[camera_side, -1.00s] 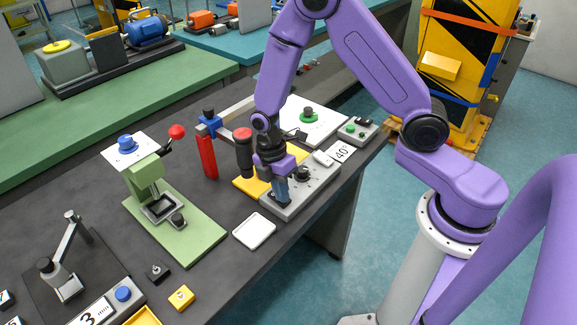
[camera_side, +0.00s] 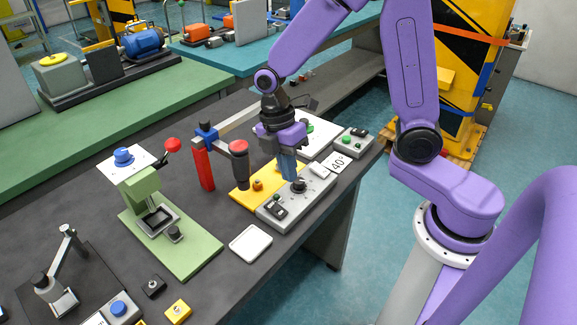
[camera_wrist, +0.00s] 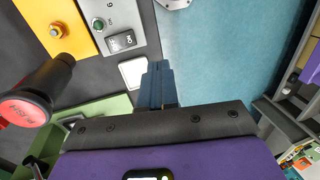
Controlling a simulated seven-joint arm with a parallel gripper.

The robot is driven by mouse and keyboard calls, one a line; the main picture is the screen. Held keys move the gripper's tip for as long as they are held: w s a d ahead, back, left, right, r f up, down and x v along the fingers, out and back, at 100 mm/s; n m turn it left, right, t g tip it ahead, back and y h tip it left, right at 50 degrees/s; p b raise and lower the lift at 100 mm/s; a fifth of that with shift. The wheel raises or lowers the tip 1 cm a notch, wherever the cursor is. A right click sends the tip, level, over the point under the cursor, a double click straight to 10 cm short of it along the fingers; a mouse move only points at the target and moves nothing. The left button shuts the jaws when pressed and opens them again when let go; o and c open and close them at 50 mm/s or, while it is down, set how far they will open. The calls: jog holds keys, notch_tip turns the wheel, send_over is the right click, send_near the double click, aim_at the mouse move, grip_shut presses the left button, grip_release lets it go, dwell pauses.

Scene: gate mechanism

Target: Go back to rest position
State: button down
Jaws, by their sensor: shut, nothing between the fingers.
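My gripper (camera_side: 287,172) is shut and empty, its blue fingers pointing down over the grey control box (camera_side: 272,221) in the side view. It hides part of the yellow plate behind it. The fingertips (camera_wrist: 158,68) are together in the wrist view, near the white tray. The gate has a red post (camera_side: 206,172), a blue clamp (camera_side: 206,132), a light bar (camera_side: 239,117) and a dark handle (camera_side: 240,170) with a red top. The handle stands left of my gripper, apart from it. It also shows in the wrist view (camera_wrist: 52,76).
A white tray (camera_side: 250,243) lies in front of the control box. A green press (camera_side: 192,250) stands left. A small button box (camera_side: 353,141) and a "40°" card (camera_side: 338,163) are at right.

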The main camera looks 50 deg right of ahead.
jog(key=s+d+r+m+t, duration=0.1)
jog(key=s+d+r+m, duration=0.1)
jog(key=s, duration=0.7)
jog(key=s+d+r+m+t, duration=0.1)
jog(key=s+d+r+m, duration=0.1)
jog(key=s, duration=0.6)
notch_tip(320, 180, up, 2)
jog(key=shift+s+r+m+t, duration=0.3)
jog(key=shift+s+m, duration=0.1)
jog(key=shift+m, duration=0.3)
